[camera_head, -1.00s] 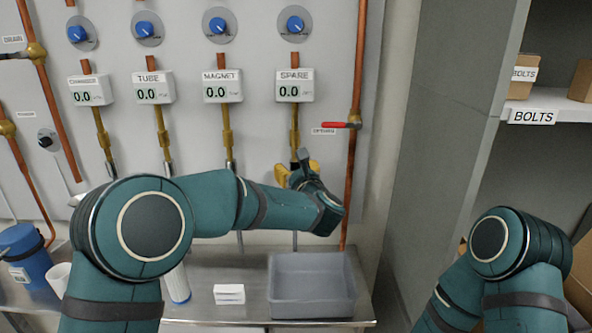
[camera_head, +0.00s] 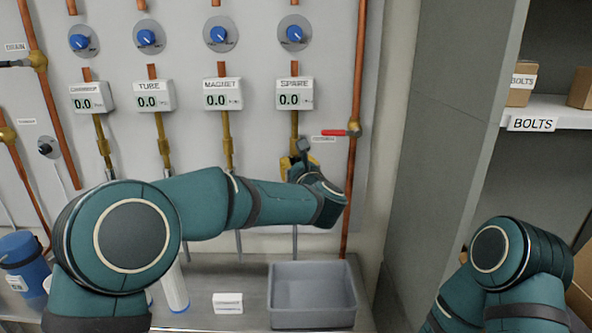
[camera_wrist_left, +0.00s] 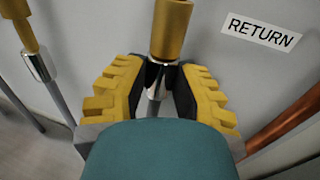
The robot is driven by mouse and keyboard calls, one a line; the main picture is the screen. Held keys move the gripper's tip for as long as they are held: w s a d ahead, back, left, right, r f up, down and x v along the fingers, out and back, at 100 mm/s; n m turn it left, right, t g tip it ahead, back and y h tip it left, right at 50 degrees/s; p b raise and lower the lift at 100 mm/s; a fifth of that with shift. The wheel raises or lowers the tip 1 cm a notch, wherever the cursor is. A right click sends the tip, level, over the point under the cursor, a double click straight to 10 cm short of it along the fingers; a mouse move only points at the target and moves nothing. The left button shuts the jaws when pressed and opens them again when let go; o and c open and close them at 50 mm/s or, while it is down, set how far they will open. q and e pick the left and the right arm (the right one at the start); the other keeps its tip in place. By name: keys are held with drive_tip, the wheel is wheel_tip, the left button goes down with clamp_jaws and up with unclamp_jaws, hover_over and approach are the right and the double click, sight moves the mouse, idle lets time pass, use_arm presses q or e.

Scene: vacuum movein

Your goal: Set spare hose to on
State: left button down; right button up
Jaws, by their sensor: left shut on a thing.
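The spare gauge box (camera_head: 294,94) on the wall panel reads 0.0, with a blue knob (camera_head: 295,33) above it. A brass pipe (camera_head: 294,125) runs down from it to a chrome hose fitting, which shows in the left wrist view (camera_wrist_left: 161,76). My left gripper (camera_head: 297,165) is at the lower end of this pipe. Its yellow fingers, seen in the left wrist view (camera_wrist_left: 167,90), are shut on the chrome fitting, one on each side. My left arm hides part of the fitting in the head view. My right gripper is out of view.
The chamber, tube and magnet (camera_head: 222,93) lines hang to the left. A copper pipe with a red-handled valve (camera_head: 335,132) stands close on the right. A grey bin (camera_head: 312,267) sits on the counter below. A shelf unit with boxes (camera_head: 581,88) is far right.

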use_arm(q)
drive_tip(key=shift+r, duration=0.35)
drive_tip(key=c, duration=0.8)
unclamp_jaws()
drive_tip(key=shift+o, duration=0.5)
drive_tip(key=shift+f, duration=0.15)
drive_tip(key=v, duration=1.2)
